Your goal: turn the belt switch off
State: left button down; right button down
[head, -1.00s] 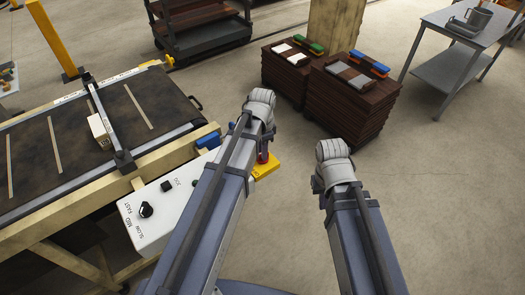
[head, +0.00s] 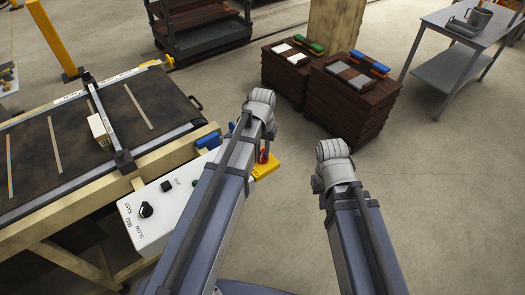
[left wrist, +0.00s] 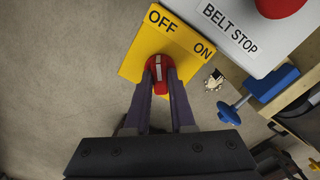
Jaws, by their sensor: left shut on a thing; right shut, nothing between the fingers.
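The belt switch is a red knob (left wrist: 158,63) with a white mark, on a yellow plate (left wrist: 135,62) lettered OFF and ON. In the left wrist view the white mark runs roughly upright, its upper end toward the OFF lettering. My left gripper (left wrist: 159,74) is shut on the knob, one dark finger on each side. In the head view the red knob (head: 264,156) and yellow plate (head: 266,170) show partly beside my left arm, which hides the gripper. My right arm is in the head view, but its gripper is hidden.
A white control box (head: 150,225) with a speed dial adjoins the plate; its BELT STOP panel (left wrist: 232,35) has a red button (left wrist: 281,5). A blue handle (left wrist: 275,82) is close by.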

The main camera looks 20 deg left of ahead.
aim_at(263, 153)
pick_arm(q)
jog(key=shift+n, duration=0.6)
jog(key=c, duration=0.8)
grip_release()
jog(key=shift+o, duration=0.2)
jog(key=shift+r, duration=0.15)
notch_tip(263, 153, up, 8)
jog(key=p, duration=0.8)
jog(key=shift+f, duration=0.2)
